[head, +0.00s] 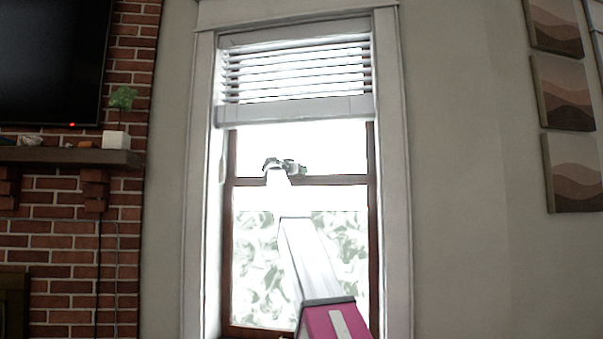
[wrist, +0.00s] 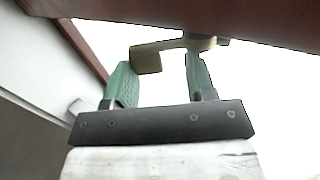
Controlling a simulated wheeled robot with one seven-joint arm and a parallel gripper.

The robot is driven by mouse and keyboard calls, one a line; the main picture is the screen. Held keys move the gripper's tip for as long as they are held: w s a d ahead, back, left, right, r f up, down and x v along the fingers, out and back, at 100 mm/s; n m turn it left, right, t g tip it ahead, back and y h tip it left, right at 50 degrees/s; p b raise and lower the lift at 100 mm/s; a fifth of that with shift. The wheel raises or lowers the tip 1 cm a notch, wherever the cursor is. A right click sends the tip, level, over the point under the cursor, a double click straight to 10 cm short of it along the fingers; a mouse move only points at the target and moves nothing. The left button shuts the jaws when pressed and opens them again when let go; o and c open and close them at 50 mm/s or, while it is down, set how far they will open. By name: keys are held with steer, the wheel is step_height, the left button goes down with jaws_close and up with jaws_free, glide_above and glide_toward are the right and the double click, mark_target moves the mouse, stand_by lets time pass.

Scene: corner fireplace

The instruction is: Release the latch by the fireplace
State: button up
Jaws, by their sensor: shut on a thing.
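The window latch (wrist: 147,58) is a small pale brass piece on the underside of a dark red-brown rail in the wrist view. My gripper (wrist: 158,66) has its two green fingers on either side of the latch's lever, and it is shut on the latch. One end of the lever shows by the left finger, and the pivot is above the right finger. In the head view my gripper (head: 284,167) is at the window's middle rail, in front of the latch. The latch itself is too small and washed out to make out clearly there.
The window (head: 243,185) has a white frame and half-raised blinds (head: 295,75) above the rail. A brick fireplace wall (head: 65,240) with a mantel (head: 70,157) and a small potted plant (head: 116,138) is at left. Framed pictures (head: 565,90) hang at right.

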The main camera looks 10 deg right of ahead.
steer(key=shift+w+a+m+g+h, duration=0.15)
steer(key=shift+a+m+g+h, duration=0.35)
steer(key=shift+m+g, duration=1.65)
steer(key=shift+w+a+m+g+h, duration=0.15)
steer(key=shift+a+m+g+h, duration=0.75)
steer(key=shift+g, duration=2)
steer(key=shift+w+a+m+g, duration=0.15)
steer(key=shift+a+m+g, duration=0.1)
steer(key=shift+m+g, duration=2.05)
steer(key=shift+g, duration=0.45)
steer(key=o, duration=0.9)
steer(key=shift+o, duration=0.2)
steer(key=shift+s+n, duration=0.1)
steer(key=shift+n, duration=0.15)
